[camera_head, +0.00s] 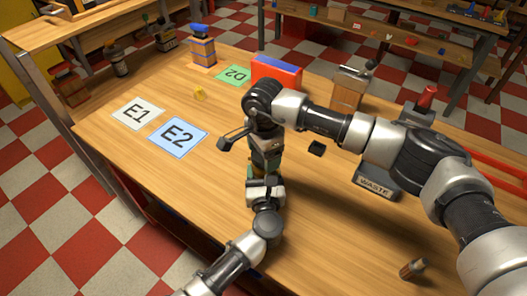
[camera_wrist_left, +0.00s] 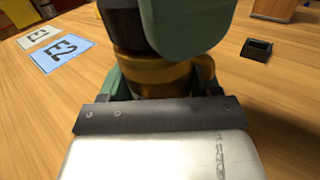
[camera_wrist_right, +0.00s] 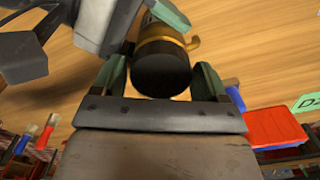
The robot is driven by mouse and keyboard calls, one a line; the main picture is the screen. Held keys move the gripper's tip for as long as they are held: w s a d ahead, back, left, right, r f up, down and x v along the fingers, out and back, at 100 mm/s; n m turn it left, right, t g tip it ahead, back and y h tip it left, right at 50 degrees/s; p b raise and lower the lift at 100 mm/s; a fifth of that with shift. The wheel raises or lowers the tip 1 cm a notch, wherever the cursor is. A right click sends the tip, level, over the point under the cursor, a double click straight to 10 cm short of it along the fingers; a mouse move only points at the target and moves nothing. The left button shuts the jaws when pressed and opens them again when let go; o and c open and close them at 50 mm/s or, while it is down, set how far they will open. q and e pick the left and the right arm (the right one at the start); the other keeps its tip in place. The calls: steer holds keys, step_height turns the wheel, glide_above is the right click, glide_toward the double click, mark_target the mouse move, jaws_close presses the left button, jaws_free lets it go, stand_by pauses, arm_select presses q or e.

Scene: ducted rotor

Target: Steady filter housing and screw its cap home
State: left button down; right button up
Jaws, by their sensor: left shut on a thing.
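The filter housing (camera_wrist_left: 155,75) is an amber, roughly cylindrical body with a small side stub. My left gripper (camera_head: 264,182) is shut on it from the near side, above the table. A dark round cap (camera_wrist_right: 162,74) is at the housing's upper end; it also shows in the left wrist view (camera_wrist_left: 122,18). I cannot tell how far it is threaded. My right gripper (camera_wrist_right: 162,85) points down over it, with green fingers on either side of the cap and narrow gaps showing. In the head view my arms hide most of the housing and cap.
Cards E1 (camera_head: 138,113) and E2 (camera_head: 178,134) lie left; green card D2 (camera_head: 234,74) and a red-blue bin (camera_head: 276,74) are behind. A small black block (camera_head: 317,149) and the WASTE bin (camera_head: 376,185) are right. Front-left tabletop is clear.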

steer(key=shift+o, duration=1.2)
steer(key=shift+r, duration=2.3)
steer(key=shift+c, duration=0.5)
